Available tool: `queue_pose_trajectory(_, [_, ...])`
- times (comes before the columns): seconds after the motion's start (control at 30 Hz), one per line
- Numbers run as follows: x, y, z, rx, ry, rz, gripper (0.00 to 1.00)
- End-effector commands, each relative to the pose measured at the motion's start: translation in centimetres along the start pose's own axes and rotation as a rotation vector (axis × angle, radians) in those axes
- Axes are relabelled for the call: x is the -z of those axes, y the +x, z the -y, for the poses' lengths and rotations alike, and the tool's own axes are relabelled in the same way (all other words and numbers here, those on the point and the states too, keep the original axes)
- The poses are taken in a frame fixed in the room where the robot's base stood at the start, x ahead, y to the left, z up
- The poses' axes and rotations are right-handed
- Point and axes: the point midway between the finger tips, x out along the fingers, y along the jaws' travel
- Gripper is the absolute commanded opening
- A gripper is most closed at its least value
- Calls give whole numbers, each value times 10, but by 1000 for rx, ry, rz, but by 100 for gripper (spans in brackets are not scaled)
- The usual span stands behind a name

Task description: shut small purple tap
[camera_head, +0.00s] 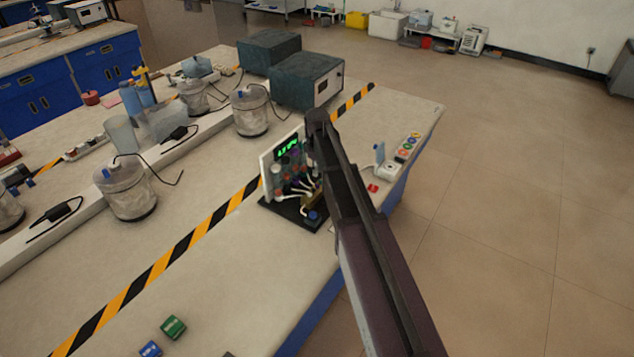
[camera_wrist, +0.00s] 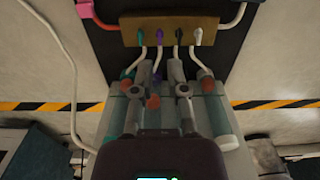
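The small purple tap (camera_wrist: 157,33) sits on a brown block (camera_wrist: 205,22) at the top of the wrist view, between a teal tap (camera_wrist: 139,36) and a dark tap (camera_wrist: 178,35). A white tap (camera_wrist: 196,36) is at the right end. White tubes run from the taps. My gripper (camera_wrist: 162,72) is below the block in that view, its two grey fingers apart with nothing seen held between them. The fingertips appear short of the taps. In the head view the apparatus (camera_head: 267,176) stands on the bench, and my arm hides part of it; the purple tap cannot be made out there.
Behind the fingers are upright tubes with teal and red parts (camera_wrist: 222,112). A black-and-yellow stripe (camera_head: 190,237) crosses the bench. Jars (camera_head: 250,115) and dark green boxes (camera_head: 307,82) stand further back.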

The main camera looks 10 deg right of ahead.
Motion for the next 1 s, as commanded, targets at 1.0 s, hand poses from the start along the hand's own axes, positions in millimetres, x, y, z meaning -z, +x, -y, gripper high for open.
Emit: queue_pose_trajectory(1.0, [-22, -11, 24, 0, 81, 0, 19])
